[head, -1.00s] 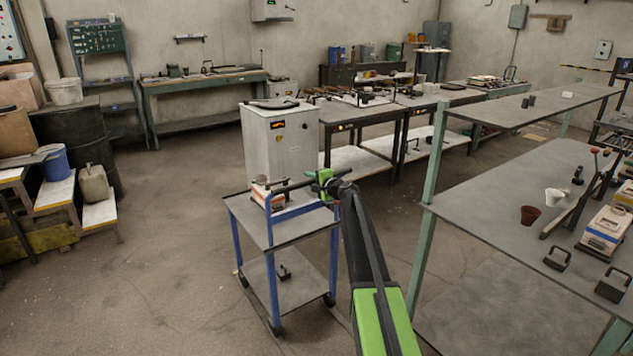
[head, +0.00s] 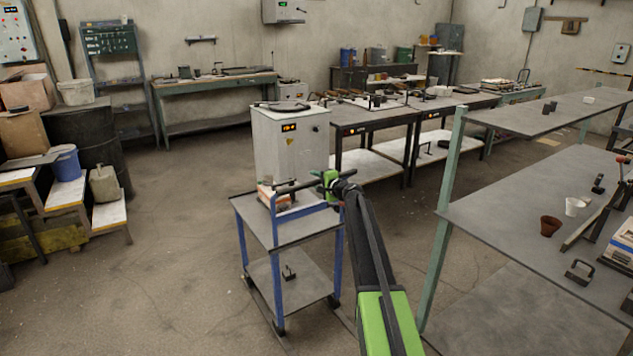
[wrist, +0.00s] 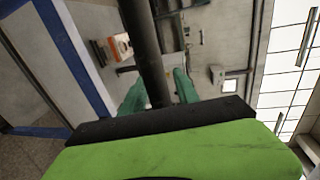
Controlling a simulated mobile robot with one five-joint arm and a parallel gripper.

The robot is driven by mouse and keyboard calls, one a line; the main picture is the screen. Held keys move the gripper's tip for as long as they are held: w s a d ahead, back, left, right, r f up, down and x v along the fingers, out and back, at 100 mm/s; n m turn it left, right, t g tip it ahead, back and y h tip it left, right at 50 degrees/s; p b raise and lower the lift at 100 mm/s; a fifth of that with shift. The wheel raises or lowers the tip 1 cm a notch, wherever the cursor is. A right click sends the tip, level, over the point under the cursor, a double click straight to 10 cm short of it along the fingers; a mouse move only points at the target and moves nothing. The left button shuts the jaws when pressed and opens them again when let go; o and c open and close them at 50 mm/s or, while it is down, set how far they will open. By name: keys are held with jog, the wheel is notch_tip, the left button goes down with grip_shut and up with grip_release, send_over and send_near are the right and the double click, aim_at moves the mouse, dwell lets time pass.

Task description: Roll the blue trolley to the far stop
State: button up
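The blue trolley (head: 241,245) has blue posts, grey top and lower shelves and dark wheels; it stands upright on the floor in the middle of the head view. A dark handle bar runs along its upper right side. My gripper (head: 331,182) is at the bar's right end. In the wrist view, the dark bar (wrist: 147,45) passes between the green fingers of my gripper (wrist: 159,92), which sit close on both sides of it. A small orange and white box (head: 266,194) is on the top shelf. I cannot make out the far stop.
A grey cabinet (head: 291,150) rises at the trolley's back edge; its base is hidden. A grey bench (head: 500,215) with green posts is close on the right. Workbenches (head: 370,118) line the back. Open floor (head: 175,260) lies to the left; steps (head: 70,195) stand beyond.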

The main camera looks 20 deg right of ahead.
jog(key=shift+o, duration=0.2)
jog(key=shift+s, duration=0.1)
jog(key=p+v, duration=0.3)
jog(key=v, duration=1.4)
jog(key=shift+s+r, duration=0.1)
jog(key=a+r+n+g+y+p, duration=0.15)
jog(key=a+r+p, duration=0.3)
jog(key=a, duration=0.85)
jog(key=s+a+f+n+g+y+p, duration=0.2)
jog(key=s+a+n+g+p, duration=0.25)
jog(key=a, duration=0.85)
jog(key=s+a+f+n+g+h+p, duration=0.1)
jog(key=s+a+f+n+g, duration=0.2)
jog(key=s, duration=0.4)
jog(key=s+a+f+n+h+p, duration=0.1)
jog(key=s+a+f+n, duration=0.1)
jog(key=s+a, duration=0.35)
jog(key=s+d+f+n+g+h, duration=0.2)
jog(key=s+d, duration=0.3)
jog(key=s, duration=0.4)
jog(key=s+d+f+n+g+h, duration=0.2)
jog(key=s+d+f+g+h, duration=0.1)
jog(key=s, duration=0.6)
jog(key=shift+d+f+g, duration=0.55)
jog(key=shift+d+g, duration=0.15)
jog(key=shift+d, duration=0.45)
